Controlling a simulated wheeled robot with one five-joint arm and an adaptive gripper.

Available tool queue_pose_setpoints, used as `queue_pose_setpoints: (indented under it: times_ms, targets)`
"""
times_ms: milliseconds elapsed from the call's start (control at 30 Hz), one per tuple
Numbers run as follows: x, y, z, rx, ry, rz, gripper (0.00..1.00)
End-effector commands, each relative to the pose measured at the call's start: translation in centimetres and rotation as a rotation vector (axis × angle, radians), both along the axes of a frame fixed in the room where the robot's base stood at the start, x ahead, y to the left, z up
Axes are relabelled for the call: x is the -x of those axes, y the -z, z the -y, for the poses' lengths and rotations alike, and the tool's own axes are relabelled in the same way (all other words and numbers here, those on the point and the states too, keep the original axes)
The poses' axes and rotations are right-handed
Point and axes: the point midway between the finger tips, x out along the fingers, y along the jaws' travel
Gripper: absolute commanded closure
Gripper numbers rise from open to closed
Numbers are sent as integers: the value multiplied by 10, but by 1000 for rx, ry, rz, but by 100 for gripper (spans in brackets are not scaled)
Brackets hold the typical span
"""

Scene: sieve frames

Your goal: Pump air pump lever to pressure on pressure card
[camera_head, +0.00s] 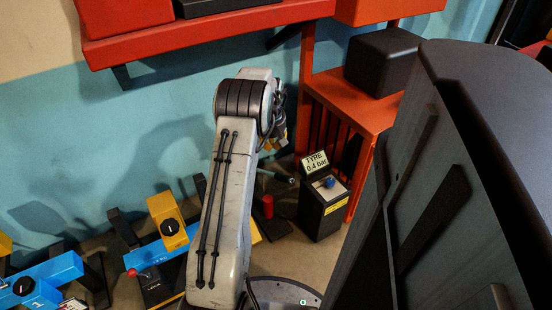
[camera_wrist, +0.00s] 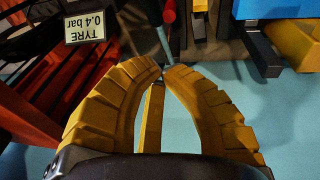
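The pressure card (camera_head: 315,161) reads "TYRE 0.4 bar" and stands on a black box with a blue knob (camera_head: 328,182). It shows upside down in the wrist view (camera_wrist: 89,26). A grey lever (camera_head: 275,176) sticks out beside the box, above a red cylinder (camera_head: 267,206). In the wrist view the lever (camera_wrist: 161,42) runs down towards my yellow fingertips. My gripper (camera_wrist: 164,70) has its bowed fingers almost meeting at the tips. I cannot tell whether the tips touch the lever. In the head view my arm hides most of the gripper.
A red shelf stand (camera_head: 350,105) with a black box (camera_head: 384,60) rises behind the card. Blue and yellow devices (camera_head: 165,225) stand on the floor at left. A large dark body (camera_head: 470,190) blocks the right side. A red shelf (camera_head: 200,35) hangs on the wall.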

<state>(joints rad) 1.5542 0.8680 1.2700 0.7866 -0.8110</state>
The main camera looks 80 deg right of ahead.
Motion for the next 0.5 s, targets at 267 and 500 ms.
queue_pose_setpoints:
  times_ms: [267,500]
  targets:
    - [0,42,7,-3,0,0,100]
    - [0,83,17,-2,0,1,100]
